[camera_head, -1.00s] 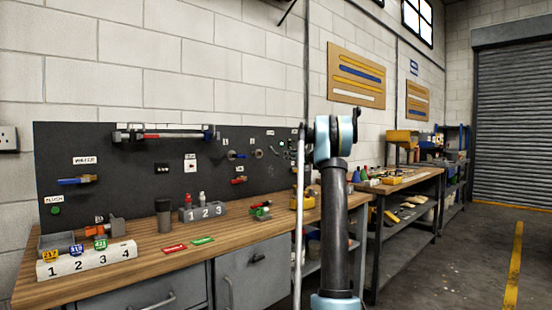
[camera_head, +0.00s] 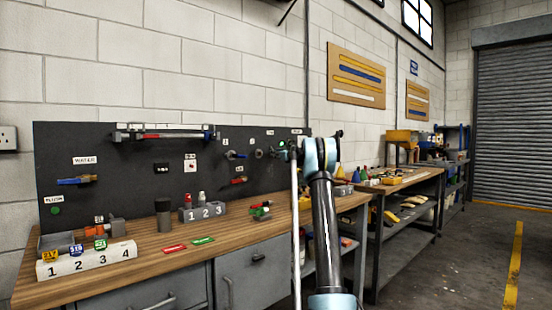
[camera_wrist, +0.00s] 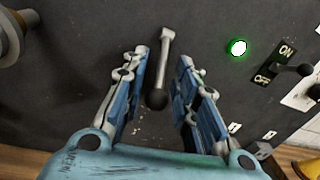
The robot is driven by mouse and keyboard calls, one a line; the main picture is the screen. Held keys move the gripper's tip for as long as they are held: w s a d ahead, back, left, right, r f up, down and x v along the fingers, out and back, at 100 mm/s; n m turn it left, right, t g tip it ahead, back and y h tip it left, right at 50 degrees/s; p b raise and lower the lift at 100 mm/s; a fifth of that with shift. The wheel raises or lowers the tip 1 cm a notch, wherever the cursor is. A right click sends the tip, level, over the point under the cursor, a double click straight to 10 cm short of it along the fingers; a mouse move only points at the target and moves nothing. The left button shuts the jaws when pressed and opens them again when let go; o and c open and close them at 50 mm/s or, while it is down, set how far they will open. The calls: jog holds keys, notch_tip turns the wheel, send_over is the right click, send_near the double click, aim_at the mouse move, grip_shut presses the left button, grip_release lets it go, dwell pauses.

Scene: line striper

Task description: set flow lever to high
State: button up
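In the wrist view a metal lever (camera_wrist: 164,60) with a round black knob sits on the dark panel (camera_wrist: 80,60). Its knob points down toward me, and no label for it can be read. My gripper (camera_wrist: 162,62) is open, with one blue finger on each side of the lever. Gaps show between the lever and both fingers. In the head view my arm reaches the right end of the black pegboard (camera_head: 130,185), and it hides the lever there.
In the wrist view a glowing green light (camera_wrist: 237,47) and an ON/OFF switch (camera_wrist: 290,70) lie right of the lever. A round metal fitting (camera_wrist: 14,38) is at the left. In the head view the wooden bench (camera_head: 150,255) holds a numbered block (camera_head: 88,262) and small parts.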

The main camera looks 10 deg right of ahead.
jog(key=shift+w, duration=0.1)
grip_shut()
jog(key=shift+a, duration=0.1)
dwell(0.4)
